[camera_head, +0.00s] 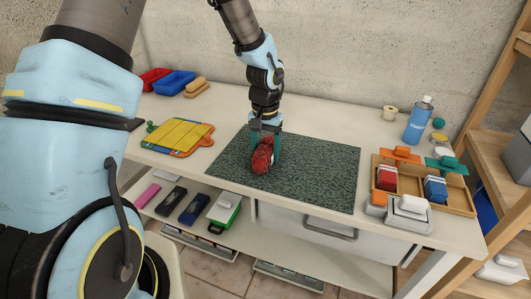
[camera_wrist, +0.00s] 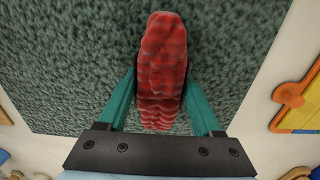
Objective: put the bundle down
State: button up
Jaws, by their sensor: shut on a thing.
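The bundle (camera_head: 262,157) is red, lumpy and oblong. My gripper (camera_head: 265,148) is shut on it, with a teal finger on either side. It is at the left part of the dark green textured mat (camera_head: 320,175) on the table. In the wrist view the bundle (camera_wrist: 162,70) lies lengthwise between the two teal fingers of my gripper (camera_wrist: 160,95), with the mat (camera_wrist: 60,60) filling the background. I cannot tell whether the bundle touches the mat or is just above it. The fingertips are partly hidden by the bundle.
A yellow board (camera_head: 180,136) lies left of the mat. A wooden tray (camera_head: 455,196) with red and blue blocks stands at the right, near a blue spray can (camera_head: 418,120). Red and blue bins (camera_head: 175,82) are at the back left. The mat's right part is clear.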

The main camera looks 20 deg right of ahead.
grip_shut()
